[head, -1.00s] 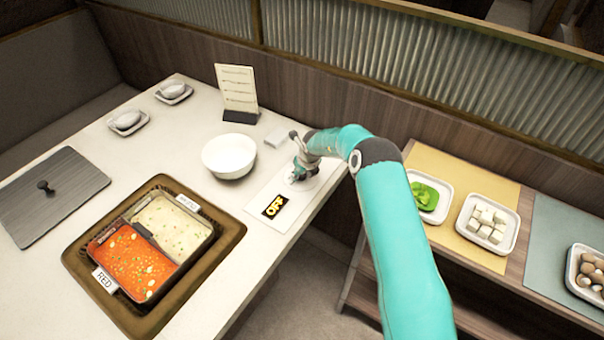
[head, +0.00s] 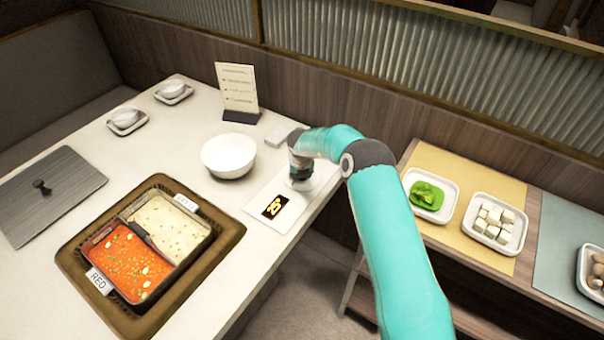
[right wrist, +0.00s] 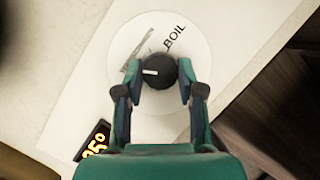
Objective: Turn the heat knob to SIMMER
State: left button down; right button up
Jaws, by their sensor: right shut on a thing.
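The black heat knob (right wrist: 157,70) sits on a round white dial (right wrist: 190,40) in the right wrist view. Its white pointer line points left in that view. The word BOIL is printed at the dial's upper right; a slanted mark at the upper left is unreadable. My right gripper (right wrist: 158,80) is shut on the knob, a finger on each side. In the head view my right gripper (head: 300,178) covers the knob. A small dark display (head: 275,207) on the white panel (head: 258,198) shows glowing digits, ending in 5° in the right wrist view (right wrist: 93,142). My left gripper is out of view.
A white bowl (head: 229,154) and a menu stand (head: 237,90) are close to the knob. The split hotpot (head: 188,255) with red and pale broths is at the front left. A side shelf at right bears plates of greens (head: 426,196) and white cubes (head: 493,222).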

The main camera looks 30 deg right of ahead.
jog(key=o, duration=1.1)
jog(key=shift+o, duration=0.2)
jog(key=v, duration=1.2)
jog(key=shift+w, duration=0.1)
